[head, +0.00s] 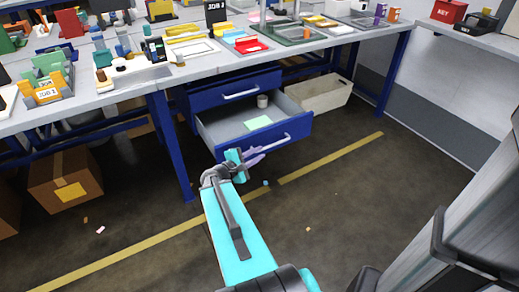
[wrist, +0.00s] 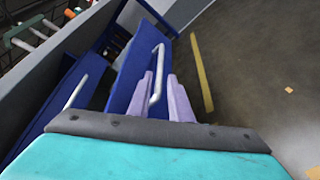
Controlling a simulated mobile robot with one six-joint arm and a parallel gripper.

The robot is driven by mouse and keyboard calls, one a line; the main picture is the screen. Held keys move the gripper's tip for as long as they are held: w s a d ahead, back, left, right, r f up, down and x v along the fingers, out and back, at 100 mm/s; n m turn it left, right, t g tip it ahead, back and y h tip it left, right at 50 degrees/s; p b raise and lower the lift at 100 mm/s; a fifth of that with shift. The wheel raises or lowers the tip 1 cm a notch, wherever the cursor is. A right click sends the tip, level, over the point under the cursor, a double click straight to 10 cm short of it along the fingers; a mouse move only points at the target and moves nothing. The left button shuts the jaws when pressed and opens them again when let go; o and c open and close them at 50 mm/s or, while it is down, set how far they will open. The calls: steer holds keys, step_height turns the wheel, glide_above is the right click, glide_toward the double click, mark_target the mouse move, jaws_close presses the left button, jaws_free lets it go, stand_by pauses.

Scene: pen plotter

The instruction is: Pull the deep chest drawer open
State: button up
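The deep chest drawer (head: 225,128) is the lower drawer of a blue chest under the bench. It stands pulled well out in the head view, its grey inside showing. Its pale bar handle (head: 286,138) is on the blue front; the handle also shows in the wrist view (wrist: 158,65). My gripper (head: 257,154) is at the left end of this handle. In the wrist view its lilac fingers (wrist: 161,88) stand apart on either side of the bar, with a gap visible beside the right finger. Whether a finger touches the bar is unclear.
A light cup (head: 262,101) and a pale green sheet (head: 258,122) are in the drawer. The upper drawer (head: 236,90) is shut. A beige bin (head: 318,94) stands to the right, a blue bench leg (head: 171,147) to the left. The floor in front is mostly clear.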

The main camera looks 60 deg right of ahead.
steer(key=p+v, duration=0.2)
steer(key=shift+a+r+p, duration=0.15)
steer(key=shift+a+p, duration=0.2)
steer(key=shift+w, duration=0.1)
stand_by(0.5)
